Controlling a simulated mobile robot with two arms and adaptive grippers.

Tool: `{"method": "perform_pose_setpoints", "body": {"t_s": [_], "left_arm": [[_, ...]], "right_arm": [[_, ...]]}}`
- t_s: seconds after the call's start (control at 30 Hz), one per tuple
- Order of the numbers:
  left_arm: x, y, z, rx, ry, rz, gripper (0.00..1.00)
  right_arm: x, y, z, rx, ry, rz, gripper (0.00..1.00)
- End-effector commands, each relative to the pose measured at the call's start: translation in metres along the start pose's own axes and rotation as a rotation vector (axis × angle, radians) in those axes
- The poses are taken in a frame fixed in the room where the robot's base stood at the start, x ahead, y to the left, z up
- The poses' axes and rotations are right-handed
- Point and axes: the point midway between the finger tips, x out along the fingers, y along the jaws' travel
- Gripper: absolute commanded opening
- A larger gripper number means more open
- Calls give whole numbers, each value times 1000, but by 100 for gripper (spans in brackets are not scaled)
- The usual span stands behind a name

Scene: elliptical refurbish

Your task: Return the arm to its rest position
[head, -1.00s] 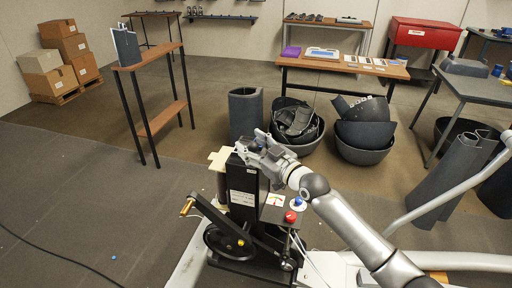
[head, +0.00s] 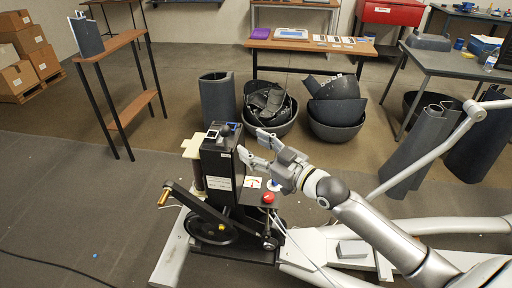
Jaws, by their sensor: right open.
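My right gripper (head: 250,146) is on the right arm (head: 368,222), which comes in from the lower right. Its two fingers are apart with nothing between them. It is just right of the upper part of a black upright machine housing (head: 220,165), near its top. Whether a fingertip touches the housing, I cannot tell. My left gripper is not in view.
The machine has a red button (head: 268,198), a blue knob (head: 273,184) and a crank with a wooden handle (head: 164,197). Light frame tubes (head: 440,146) rise at the right. Black bins (head: 337,116) stand behind. Floor at the left is mostly clear.

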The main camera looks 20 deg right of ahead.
Motion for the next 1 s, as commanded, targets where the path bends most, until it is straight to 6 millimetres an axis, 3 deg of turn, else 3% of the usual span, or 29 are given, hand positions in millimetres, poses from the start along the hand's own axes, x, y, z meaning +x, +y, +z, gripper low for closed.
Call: {"method": "perform_pose_setpoints", "body": {"t_s": [0.43, 0.57, 0.67, 0.77, 0.87, 1.0], "left_arm": [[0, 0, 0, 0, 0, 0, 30], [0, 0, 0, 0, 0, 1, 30], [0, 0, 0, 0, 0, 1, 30], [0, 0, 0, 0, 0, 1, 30], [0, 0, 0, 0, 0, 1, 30], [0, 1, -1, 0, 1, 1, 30]], "right_arm": [[0, 0, 1, 1, -2, 2, 52], [1, 6, 29, 15, -47, 26, 52], [-2, 15, 82, 42, -133, 70, 52], [-13, 19, 156, 74, -256, 120, 52], [-34, 13, 230, 104, -386, 160, 52], [-75, -9, 328, 140, -568, 194, 52]]}}
